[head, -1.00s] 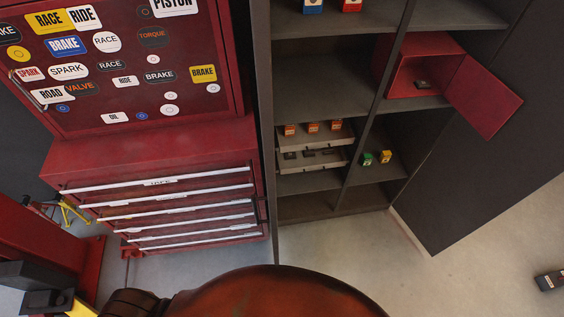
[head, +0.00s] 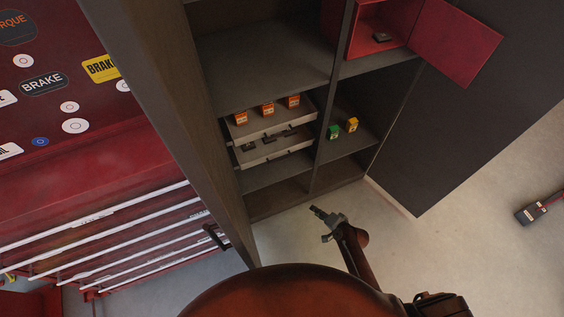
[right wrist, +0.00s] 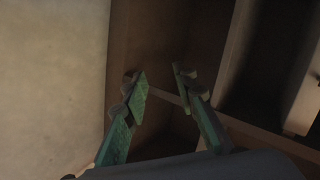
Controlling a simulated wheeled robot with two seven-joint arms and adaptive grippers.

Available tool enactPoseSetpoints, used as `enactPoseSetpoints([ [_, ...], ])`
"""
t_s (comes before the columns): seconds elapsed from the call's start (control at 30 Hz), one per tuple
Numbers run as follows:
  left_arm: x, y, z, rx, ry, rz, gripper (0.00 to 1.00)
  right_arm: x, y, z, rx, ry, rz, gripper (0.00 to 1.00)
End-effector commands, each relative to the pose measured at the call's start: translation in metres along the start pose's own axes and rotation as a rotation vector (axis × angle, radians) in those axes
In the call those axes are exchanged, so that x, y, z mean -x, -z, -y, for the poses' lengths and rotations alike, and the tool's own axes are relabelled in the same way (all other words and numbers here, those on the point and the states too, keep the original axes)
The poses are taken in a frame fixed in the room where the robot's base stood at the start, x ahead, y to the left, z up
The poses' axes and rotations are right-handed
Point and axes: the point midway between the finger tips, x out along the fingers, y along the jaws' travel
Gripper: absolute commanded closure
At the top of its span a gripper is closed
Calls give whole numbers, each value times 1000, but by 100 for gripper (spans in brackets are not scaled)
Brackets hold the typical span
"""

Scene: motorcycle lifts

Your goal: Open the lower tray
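The lower tray (head: 275,153) is a pale, shallow tray with small dark items in it, in the left column of the dark cabinet. It sits just under the upper tray (head: 268,132), which holds orange boxes. Small dark handles show on the tray fronts. My right gripper (head: 322,213) is in front of the cabinet, below and right of the lower tray and apart from it. In the right wrist view its green fingers (right wrist: 159,84) are spread with nothing between them. Pale tray fronts (right wrist: 304,102) show to their right; I cannot tell which is the lower one. My left gripper is out of view.
Green and yellow boxes (head: 343,128) stand in the compartment to the right. A red box with an open door (head: 455,45) is above them. The floor in front (head: 285,240) is clear.

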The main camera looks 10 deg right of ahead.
Motion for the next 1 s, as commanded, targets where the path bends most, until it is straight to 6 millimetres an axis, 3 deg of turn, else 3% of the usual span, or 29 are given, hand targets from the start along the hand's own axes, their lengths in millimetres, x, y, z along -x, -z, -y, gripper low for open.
enactPoseSetpoints([
  [0.03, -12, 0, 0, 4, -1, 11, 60, -13, 13, 36, -56, 88, -1, 74],
  [0.1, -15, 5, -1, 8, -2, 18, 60, -15, 28, 92, -129, 203, 11, 74],
  [0.2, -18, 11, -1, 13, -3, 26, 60, -8, 42, 158, -204, 340, 43, 74],
  [0.33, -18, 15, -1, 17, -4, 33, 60, 5, 49, 213, -259, 455, 84, 74],
  [0.4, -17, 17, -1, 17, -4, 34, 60, 10, 51, 229, -272, 488, 98, 74],
  [0.53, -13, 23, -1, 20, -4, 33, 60, 8, 51, 244, -282, 509, 109, 74],
  [1.0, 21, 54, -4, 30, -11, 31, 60, -48, 50, 273, -280, 505, 105, 74],
])
